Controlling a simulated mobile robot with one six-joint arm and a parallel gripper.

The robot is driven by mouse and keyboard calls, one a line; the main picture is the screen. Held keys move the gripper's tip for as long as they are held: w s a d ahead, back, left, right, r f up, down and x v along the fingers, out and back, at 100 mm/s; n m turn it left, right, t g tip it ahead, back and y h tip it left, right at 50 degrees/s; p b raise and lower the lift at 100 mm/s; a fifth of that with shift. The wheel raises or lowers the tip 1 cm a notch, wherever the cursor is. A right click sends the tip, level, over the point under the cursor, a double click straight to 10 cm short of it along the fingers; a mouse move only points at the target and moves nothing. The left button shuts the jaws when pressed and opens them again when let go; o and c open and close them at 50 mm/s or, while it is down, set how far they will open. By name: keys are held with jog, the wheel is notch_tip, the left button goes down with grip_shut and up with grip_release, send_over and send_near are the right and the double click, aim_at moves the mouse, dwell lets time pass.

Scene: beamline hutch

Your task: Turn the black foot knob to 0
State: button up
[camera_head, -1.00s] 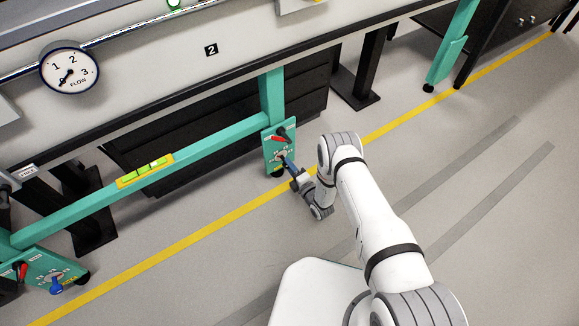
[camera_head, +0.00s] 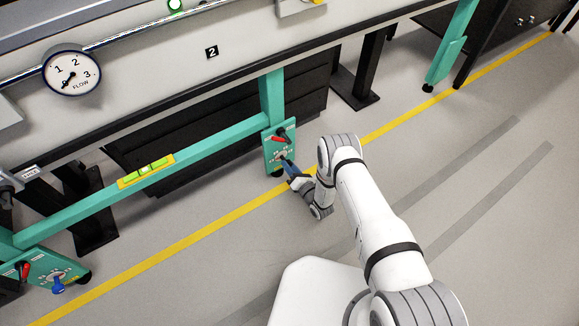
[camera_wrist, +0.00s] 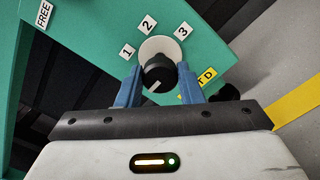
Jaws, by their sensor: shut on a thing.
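The black foot knob (camera_wrist: 157,73) sits on a white round disc (camera_wrist: 160,46) on the teal foot plate (camera_wrist: 93,57). Its white line faces the lower left in the wrist view. White labels 1, 2 and 3 (camera_wrist: 183,31) stand around the disc; I see no 0 label, and the left finger covers part of the plate. My gripper (camera_wrist: 158,80) is shut on the knob, one blue finger on each side. In the head view my gripper (camera_head: 289,166) reaches the foot plate (camera_head: 270,159) at the middle leg; the knob is small there.
A red lever (camera_head: 275,139) is above the knob on the same plate. A FREE label (camera_wrist: 44,13) and a partly hidden yellow label (camera_wrist: 207,75) are on the plate. Another foot with a blue knob (camera_head: 57,286) is at lower left. Floor at right is clear.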

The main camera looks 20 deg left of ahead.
jog(key=shift+d+f, duration=0.15)
jog(key=shift+d, duration=0.05)
dwell(0.3)
jog(key=o, duration=1)
jog(key=shift+a, duration=0.1)
jog(key=shift+c, duration=0.2)
jog(key=p+v, duration=0.2)
jog(key=v, duration=0.6)
jog(key=shift+p, duration=0.35)
jog(key=shift+a, duration=0.1)
